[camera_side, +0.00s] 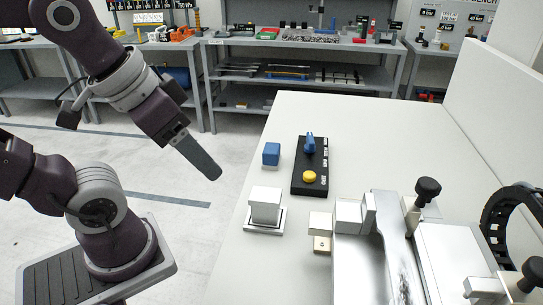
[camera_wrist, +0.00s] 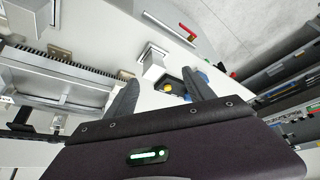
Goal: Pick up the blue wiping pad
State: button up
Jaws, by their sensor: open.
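The blue wiping pad (camera_side: 271,153) appears as a small blue block on a light base, on the white table left of a black control panel (camera_side: 297,179). My gripper (camera_side: 218,177) is in the air left of the table edge, apart from the pad, pointing down and right. Its fingers overlap in the side view. In the wrist view my gripper (camera_wrist: 160,80) has its two fingers spread with nothing held between them. Small blue patches show near the right finger there; I cannot tell whether one is the pad.
The panel carries a blue knob (camera_side: 309,143) and a yellow button (camera_side: 309,177). A white block on a plate (camera_side: 265,208) stands nearer the camera than the pad. A metal testing fixture (camera_side: 375,250) with black knobs fills the front right. The table's far part is clear.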

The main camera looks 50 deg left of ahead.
jog(key=w+a+r+n+g, duration=0.1)
jog(key=w+a+n+g, duration=0.15)
jog(key=w, duration=0.55)
jog(key=n+g, duration=0.3)
jog(key=n, duration=0.3)
send_over(272, 148)
notch_tip(272, 148, down, 10)
jog(key=shift+d+r, duration=0.15)
jog(key=shift+r, duration=0.1)
jog(key=f, duration=0.7)
jog(key=shift+a+f, duration=0.25)
grip_shut()
jog(key=shift+r, duration=0.1)
notch_tip(272, 148, up, 10)
